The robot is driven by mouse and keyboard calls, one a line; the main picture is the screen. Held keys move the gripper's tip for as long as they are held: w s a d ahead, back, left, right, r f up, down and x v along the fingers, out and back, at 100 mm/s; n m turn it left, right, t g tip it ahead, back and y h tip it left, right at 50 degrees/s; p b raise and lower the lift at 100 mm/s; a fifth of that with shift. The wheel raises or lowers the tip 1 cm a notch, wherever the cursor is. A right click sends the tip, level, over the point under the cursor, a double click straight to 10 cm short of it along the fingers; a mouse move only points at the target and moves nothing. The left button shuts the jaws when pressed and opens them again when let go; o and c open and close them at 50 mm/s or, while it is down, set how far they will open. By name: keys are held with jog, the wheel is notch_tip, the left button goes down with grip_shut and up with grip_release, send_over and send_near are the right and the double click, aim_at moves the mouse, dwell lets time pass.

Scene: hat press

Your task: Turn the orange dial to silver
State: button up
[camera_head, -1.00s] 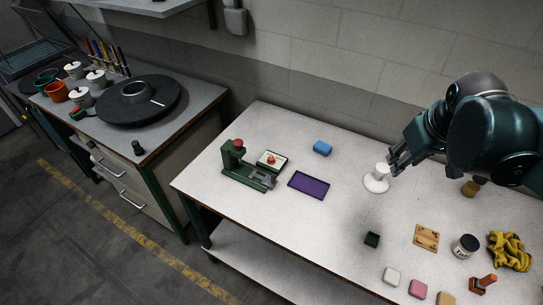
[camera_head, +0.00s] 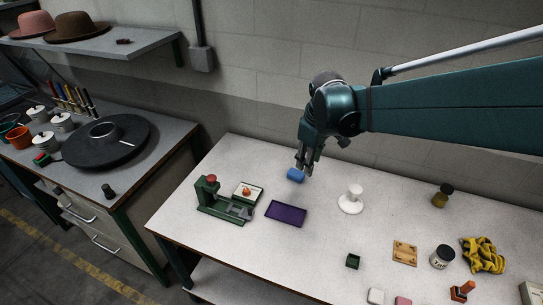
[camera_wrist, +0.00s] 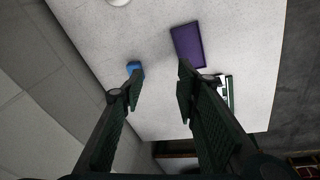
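The orange dial (camera_head: 247,190) sits on a small pale plate (camera_head: 241,197) on the white table, beside a green press-like device (camera_head: 220,208). I cannot read any markings on the plate. In the wrist view the pale plate (camera_wrist: 230,97) is partly hidden behind the right finger, and the dial cannot be made out. My gripper (camera_head: 306,170) points down near the blue block, to the right of the dial. In the wrist view my gripper (camera_wrist: 159,70) has its fingers apart with nothing between them.
The blue block (camera_head: 295,175) is close to my fingers; a purple tray (camera_head: 286,214) lies right of the device. A white stand (camera_head: 351,200) is further right. Several small items and yellow gloves (camera_head: 483,256) occupy the right side. Bare table lies between tray and stand.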

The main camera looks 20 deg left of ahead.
jog(key=a+f+n+g, duration=0.1)
jog(key=a+f+n, duration=0.45)
jog(key=a, duration=0.85)
jog(key=n+g+h+p, duration=0.1)
jog(key=p, duration=0.1)
send_over(247, 190)
jog(key=f, duration=0.9)
jog(key=shift+s+f, duration=0.2)
jog(key=shift+s, duration=0.1)
jog(key=shift+f, duration=0.1)
jog(key=shift+w+f+b, duration=0.15)
jog(key=shift+f+b, duration=0.3)
jog(key=shift+f, duration=3.35)
jog(key=c, duration=0.9)
